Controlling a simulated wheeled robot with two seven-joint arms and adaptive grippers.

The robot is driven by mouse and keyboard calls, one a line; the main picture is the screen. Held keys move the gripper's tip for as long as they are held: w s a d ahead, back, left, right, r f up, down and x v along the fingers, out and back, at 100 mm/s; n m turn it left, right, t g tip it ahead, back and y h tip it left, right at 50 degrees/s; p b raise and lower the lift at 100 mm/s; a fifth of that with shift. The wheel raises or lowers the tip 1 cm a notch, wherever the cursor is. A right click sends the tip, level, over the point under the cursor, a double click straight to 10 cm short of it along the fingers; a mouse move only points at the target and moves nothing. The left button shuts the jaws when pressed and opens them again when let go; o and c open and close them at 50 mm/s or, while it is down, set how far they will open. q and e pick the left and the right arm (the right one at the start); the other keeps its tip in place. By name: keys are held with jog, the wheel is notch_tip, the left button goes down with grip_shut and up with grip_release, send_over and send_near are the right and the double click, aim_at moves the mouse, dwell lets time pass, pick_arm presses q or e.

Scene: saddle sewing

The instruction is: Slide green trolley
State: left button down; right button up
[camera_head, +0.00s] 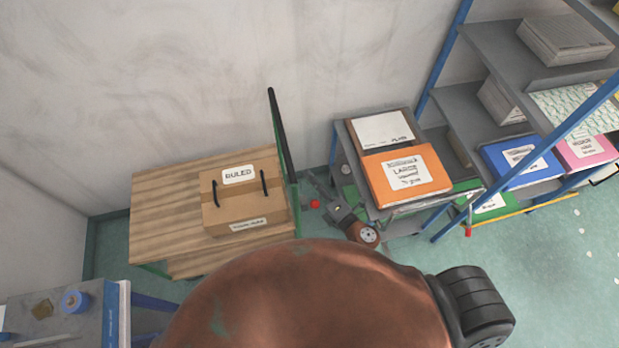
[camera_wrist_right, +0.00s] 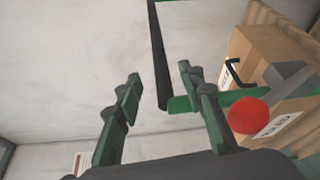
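The trolley (camera_head: 160,195) stands by the back wall in the head view, with a wooden deck and a green frame. Its upright ends in a black handle (camera_head: 279,125). A brown carton (camera_head: 245,207) marked RULED sits on the deck. My right gripper (camera_head: 319,188) is beside the upright, low on its right. In the right wrist view, my right gripper (camera_wrist_right: 160,75) is open, and the black handle (camera_wrist_right: 158,50) shows between its fingers. I cannot tell whether they touch it. The carton (camera_wrist_right: 240,60) is at right there. My left gripper is not in view.
A grey table (camera_head: 343,150) with a white box and an orange box (camera_head: 405,175) stands right of my right gripper. A blue-posted shelf (camera_head: 480,110) is farther right. A worktop (camera_head: 75,320) is at lower left. A red knob (camera_head: 314,203) shows near the gripper.

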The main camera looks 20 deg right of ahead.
aim_at(289, 162)
jog(key=w+a+n+p, duration=0.1)
jog(key=w+p, duration=0.1)
jog(key=w, duration=0.1)
jog(key=w+a+n+h+p, duration=0.1)
jog(key=w+a+p, duration=0.1)
jog(key=w, duration=0.1)
jog(key=w+a+f+n+g+p, duration=0.1)
jog(key=w+a+p, duration=0.1)
jog(key=w, duration=0.1)
jog(key=shift+w+a+n+h, duration=0.15)
jog(key=shift+w+n+h, duration=0.15)
jog(key=shift+w, duration=0.05)
jog(key=shift+c, duration=0.3)
grip_shut()
dwell(0.3)
